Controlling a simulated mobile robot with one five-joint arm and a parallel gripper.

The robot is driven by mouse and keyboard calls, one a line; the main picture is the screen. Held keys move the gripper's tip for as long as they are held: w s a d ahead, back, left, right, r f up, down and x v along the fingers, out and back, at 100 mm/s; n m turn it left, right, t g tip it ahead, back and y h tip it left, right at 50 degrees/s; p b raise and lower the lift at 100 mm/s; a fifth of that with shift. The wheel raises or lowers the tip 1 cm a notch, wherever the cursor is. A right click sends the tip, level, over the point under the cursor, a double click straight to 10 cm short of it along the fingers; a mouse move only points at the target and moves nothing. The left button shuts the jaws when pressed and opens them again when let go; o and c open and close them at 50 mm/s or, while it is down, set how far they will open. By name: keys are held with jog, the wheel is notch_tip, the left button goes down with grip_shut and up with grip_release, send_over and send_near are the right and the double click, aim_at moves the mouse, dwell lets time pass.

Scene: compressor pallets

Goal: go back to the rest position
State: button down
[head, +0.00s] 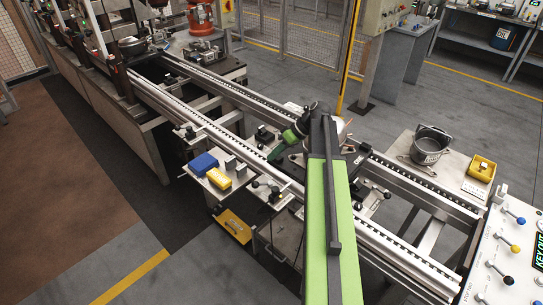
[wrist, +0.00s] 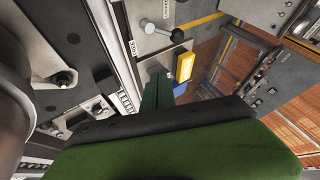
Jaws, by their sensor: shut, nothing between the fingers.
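My gripper (wrist: 157,72) shows in the wrist view as narrow dark-green fingers beyond a wide green and black body. The fingers are together with nothing between them. In the head view my green and black arm reaches up the middle of the picture and bends down to the left.
A blue box (head: 203,164) and a yellow box (head: 219,179) sit on a side shelf left of my gripper. The conveyor rail (head: 420,253) runs beneath my arm. A black bucket (head: 429,146) and a yellow bin (head: 481,168) stand on a table at right. Brown floor (head: 75,200) lies open at left.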

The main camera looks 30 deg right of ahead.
jog(key=a+f+n+g+h, duration=0.1)
jog(key=a+n+g, duration=0.1)
jog(key=a, duration=1.2)
jog(key=a+f+n+g, duration=0.2)
jog(key=a, duration=1.2)
jog(key=s+a+f+m+h, duration=0.2)
jog(key=s+a+h, duration=0.1)
jog(key=s+a, duration=0.15)
jog(key=s+d+m+h, duration=0.1)
jog(key=m, duration=0.1)
jog(key=d+m+h, duration=0.1)
jog(key=d, duration=0.1)
jog(key=s+d+m+h, duration=0.1)
jog(key=m, duration=0.1)
jog(key=shift+s+d+f+m, duration=0.3)
jog(key=shift+s+d, duration=0.05)
